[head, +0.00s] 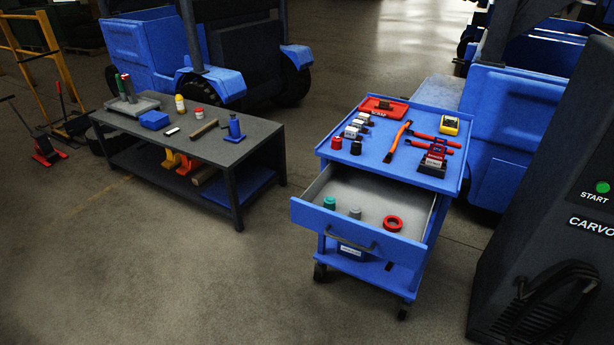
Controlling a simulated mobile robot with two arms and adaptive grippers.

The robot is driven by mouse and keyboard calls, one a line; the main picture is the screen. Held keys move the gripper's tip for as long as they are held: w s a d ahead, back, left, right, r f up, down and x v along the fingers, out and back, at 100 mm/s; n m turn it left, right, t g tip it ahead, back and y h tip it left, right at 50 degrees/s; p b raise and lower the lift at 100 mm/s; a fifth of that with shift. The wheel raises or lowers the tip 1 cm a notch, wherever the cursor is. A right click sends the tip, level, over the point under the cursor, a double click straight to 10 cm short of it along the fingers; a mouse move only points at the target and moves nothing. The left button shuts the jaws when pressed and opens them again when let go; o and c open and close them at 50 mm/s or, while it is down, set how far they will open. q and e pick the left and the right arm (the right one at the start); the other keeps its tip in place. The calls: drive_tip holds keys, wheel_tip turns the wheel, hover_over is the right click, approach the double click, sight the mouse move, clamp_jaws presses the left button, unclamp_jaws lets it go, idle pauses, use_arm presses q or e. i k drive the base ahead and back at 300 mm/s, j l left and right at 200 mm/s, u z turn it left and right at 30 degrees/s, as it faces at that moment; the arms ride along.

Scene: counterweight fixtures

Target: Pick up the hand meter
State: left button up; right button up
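A small yellow device with a dark face, which looks like the hand meter (450,125), lies on the top of the blue tool cart (405,173) near its far right corner. Its markings are too small to read. Red-handled pliers (428,138) lie just in front of it, apart from it. Neither of my grippers shows in the head view.
The cart's drawer (338,230) is open, holding a red ring (393,223) and small cylinders. A red tray (384,107) and several small tools share the cart top. A dark workbench (250,137) stands left. A black cabinet (545,200) stands right. Floor between bench and cart is clear.

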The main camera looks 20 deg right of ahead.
sight(449, 125)
drive_tip(key=z, duration=1.5)
drive_tip(key=i+l+u, duration=0.45)
drive_tip(key=i+l, duration=0.1)
